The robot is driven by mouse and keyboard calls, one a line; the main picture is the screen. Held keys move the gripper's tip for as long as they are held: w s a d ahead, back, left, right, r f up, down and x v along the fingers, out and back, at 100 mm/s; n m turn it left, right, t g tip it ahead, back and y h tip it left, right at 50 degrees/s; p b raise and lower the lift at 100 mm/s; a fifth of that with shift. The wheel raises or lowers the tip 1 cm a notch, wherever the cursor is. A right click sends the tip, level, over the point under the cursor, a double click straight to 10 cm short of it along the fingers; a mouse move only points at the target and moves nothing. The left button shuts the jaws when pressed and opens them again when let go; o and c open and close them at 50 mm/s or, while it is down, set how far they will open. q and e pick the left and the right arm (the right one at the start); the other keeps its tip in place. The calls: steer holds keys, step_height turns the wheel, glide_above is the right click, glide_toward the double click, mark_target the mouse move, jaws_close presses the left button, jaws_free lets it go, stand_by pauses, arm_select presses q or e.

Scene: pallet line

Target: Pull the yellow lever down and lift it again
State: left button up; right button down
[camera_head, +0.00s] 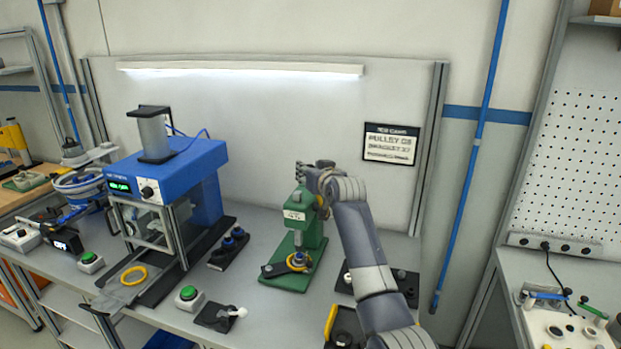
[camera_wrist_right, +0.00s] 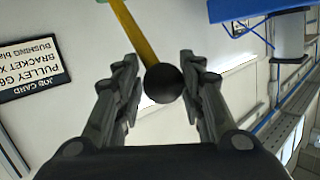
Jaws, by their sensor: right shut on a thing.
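The yellow lever (camera_wrist_right: 138,35) shows in the right wrist view as a flat yellow bar ending in a black ball knob (camera_wrist_right: 164,83). My right gripper (camera_wrist_right: 163,80) is shut on the lever at its knob, with one finger on each side. In the head view my right gripper (camera_head: 308,174) is at the top of the green arbor press (camera_head: 312,232), and I cannot make out the lever there. My left gripper is not in view.
A blue press machine (camera_head: 190,163) stands to the left, with a yellow ring (camera_head: 134,275) before it. Green buttons (camera_head: 188,293) and a small black block with a white-knobbed stick (camera_head: 218,316) are near the bench front. A job card (camera_head: 391,144) hangs on the back panel.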

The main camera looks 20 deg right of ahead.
steer(key=shift+w+d+r+m+g+p, duration=0.2)
steer(key=shift+w+r+p, duration=0.1)
steer(key=shift+w+r, duration=0.15)
steer(key=shift+w+d+r+m+g+p, duration=0.1)
steer(key=shift+w+r+g+p, duration=0.1)
steer(key=shift+w+r+p, duration=0.15)
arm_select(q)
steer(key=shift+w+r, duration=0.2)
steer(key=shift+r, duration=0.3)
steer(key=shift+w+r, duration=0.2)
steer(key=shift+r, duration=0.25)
arm_select(e)
steer(key=shift+w, duration=0.1)
steer(key=shift+r, duration=0.1)
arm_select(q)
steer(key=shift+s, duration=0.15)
